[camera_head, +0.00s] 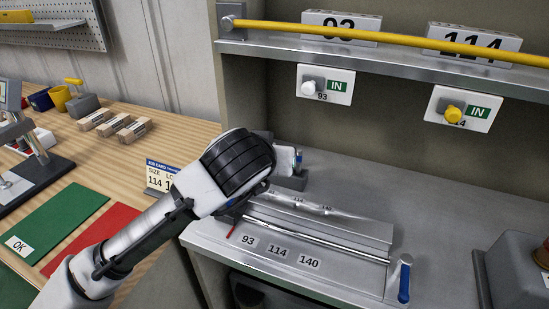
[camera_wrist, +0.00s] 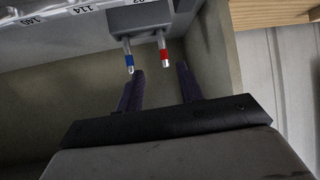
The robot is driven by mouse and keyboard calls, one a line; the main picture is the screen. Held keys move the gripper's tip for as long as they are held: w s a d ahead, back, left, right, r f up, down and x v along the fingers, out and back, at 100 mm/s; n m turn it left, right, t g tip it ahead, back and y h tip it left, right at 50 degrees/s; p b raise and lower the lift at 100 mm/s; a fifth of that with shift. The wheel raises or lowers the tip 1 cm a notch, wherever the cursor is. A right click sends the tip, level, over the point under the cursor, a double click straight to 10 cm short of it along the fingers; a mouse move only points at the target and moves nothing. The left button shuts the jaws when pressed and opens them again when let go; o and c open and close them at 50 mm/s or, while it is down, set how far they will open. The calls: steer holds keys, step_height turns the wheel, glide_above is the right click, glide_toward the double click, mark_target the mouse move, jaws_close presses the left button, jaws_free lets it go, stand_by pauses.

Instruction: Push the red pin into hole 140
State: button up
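In the wrist view, a red-banded pin (camera_wrist: 163,50) with a pale tip sticks out of a grey block (camera_wrist: 140,17). A blue-banded pin (camera_wrist: 129,58) stands beside it. My gripper (camera_wrist: 160,70) is open, its two dark fingers apart, with the red pin's tip in line with the gap between them. I see nothing held. The fingertips are hidden in the head view behind my dark wrist. The label 140 (camera_head: 309,262) is on the front of the metal fixture (camera_head: 345,225), right of 114 and 93. Small marks along its top may be holes; I cannot tell.
A blue-handled lever (camera_head: 404,280) stands at the fixture's right end. A yellow bar (camera_head: 400,37) and a shelf cross above, with white and yellow knobs (camera_head: 453,112) below. A job card (camera_head: 161,176) stands left of my arm. Bare grey counter (camera_head: 430,205) lies right of the fixture.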

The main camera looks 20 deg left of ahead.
steer(key=shift+a+p+x, duration=0.15)
steer(key=shift+p+x, duration=0.25)
steer(key=shift+x, duration=2)
steer(key=shift+a+p+x, duration=0.15)
steer(key=shift+p+x, duration=0.25)
steer(key=shift+x, duration=2)
steer(key=shift+r, duration=0.2)
jaws_close()
